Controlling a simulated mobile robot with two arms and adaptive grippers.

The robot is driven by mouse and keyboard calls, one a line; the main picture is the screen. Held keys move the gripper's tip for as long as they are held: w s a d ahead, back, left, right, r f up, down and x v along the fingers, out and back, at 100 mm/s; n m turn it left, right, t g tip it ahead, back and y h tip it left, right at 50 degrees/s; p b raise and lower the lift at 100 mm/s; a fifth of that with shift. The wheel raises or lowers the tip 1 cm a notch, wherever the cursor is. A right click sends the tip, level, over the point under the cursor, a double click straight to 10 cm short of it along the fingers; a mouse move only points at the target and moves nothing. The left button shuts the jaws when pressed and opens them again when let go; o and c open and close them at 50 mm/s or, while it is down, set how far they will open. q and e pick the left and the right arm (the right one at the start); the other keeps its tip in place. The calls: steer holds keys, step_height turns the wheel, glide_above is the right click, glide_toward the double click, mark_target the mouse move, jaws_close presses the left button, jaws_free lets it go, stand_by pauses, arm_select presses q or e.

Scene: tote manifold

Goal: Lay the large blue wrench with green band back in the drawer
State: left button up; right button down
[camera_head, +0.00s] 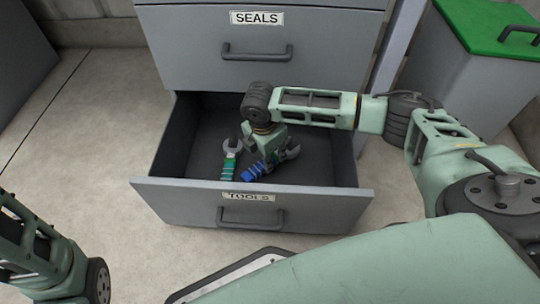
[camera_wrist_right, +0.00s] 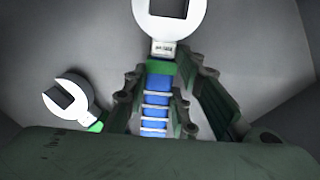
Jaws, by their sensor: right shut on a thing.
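The large blue wrench with green band (camera_head: 253,173) is in the open TOOLS drawer (camera_head: 190,197), low over its floor or on it; I cannot tell which. Its grey open head points right. My right gripper (camera_head: 268,155) reaches down into the drawer and is shut on it. In the right wrist view the blue handle (camera_wrist_right: 157,97) runs between the fingers of my right gripper (camera_wrist_right: 163,82), with the green band and grey head beyond them. A second wrench, with a green handle (camera_head: 229,166), lies to the left, apart from it. My left gripper is out of frame.
The closed SEALS drawer (camera_head: 256,50) is right above the open one, close to my right arm. Bare drawer floor (camera_head: 318,165) shows at the right. A grey bin with a green lid (camera_head: 490,30) stands at the right.

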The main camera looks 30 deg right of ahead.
steer(key=shift+f, duration=0.6)
steer(key=c, duration=1.4)
jaws_free()
steer(key=shift+o, duration=0.2)
step_height(320, 180, up, 12)
steer(key=a, duration=0.1)
steer(key=shift+s+a, duration=0.15)
steer(key=shift+a, duration=0.2)
